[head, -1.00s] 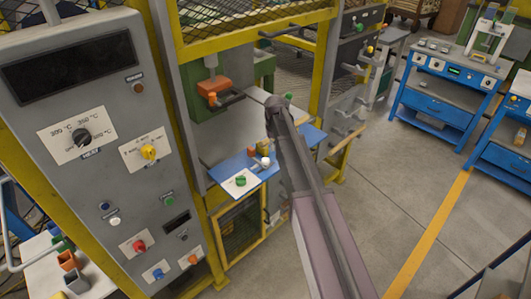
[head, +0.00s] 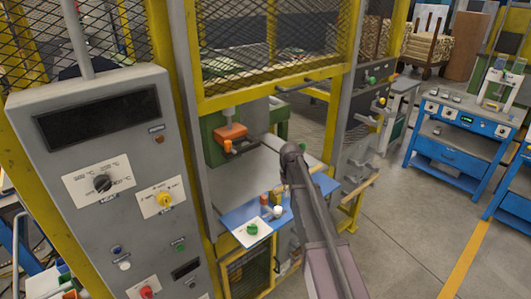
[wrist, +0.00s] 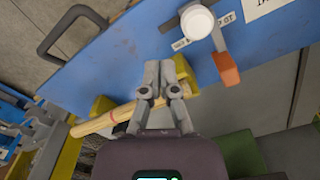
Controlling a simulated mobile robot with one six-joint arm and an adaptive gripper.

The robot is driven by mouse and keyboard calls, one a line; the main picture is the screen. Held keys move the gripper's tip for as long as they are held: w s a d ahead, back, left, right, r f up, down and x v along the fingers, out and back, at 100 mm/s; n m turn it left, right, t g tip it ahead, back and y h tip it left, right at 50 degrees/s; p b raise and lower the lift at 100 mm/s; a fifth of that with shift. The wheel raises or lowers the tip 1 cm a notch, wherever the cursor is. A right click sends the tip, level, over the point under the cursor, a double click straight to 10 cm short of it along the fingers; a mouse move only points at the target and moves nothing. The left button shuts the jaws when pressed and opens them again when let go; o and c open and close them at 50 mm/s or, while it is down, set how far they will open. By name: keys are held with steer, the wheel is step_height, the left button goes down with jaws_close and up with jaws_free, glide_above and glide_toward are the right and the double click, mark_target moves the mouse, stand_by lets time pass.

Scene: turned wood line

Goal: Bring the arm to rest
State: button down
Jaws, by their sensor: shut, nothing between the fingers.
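My gripper (wrist: 158,72) shows in the wrist view with its two grey fingers together and nothing between them. It is over or near the blue shelf (wrist: 120,60), and the gap between them is unclear. A pale wooden rod (wrist: 105,119) lies left of the fingers, beside yellow blocks. A white round knob (wrist: 197,21) and an orange-tipped lever (wrist: 226,68) are up and right of the fingers. In the head view my arm reaches toward the machine's blue shelf (head: 236,218), and my fingers cannot be made out there.
A grey control panel (head: 105,190) stands at the left of the head view. A yellow-framed mesh guard (head: 275,60) encloses the machine. A blue workbench (head: 455,145) stands at the right, with open grey floor (head: 400,230) before it. A dark handle (wrist: 72,28) sits upper left in the wrist view.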

steer(key=s+d+m, duration=0.1)
steer(key=s+d, duration=0.1)
steer(key=s, duration=2.5)
steer(key=shift+d, duration=0.2)
stand_by(0.6)
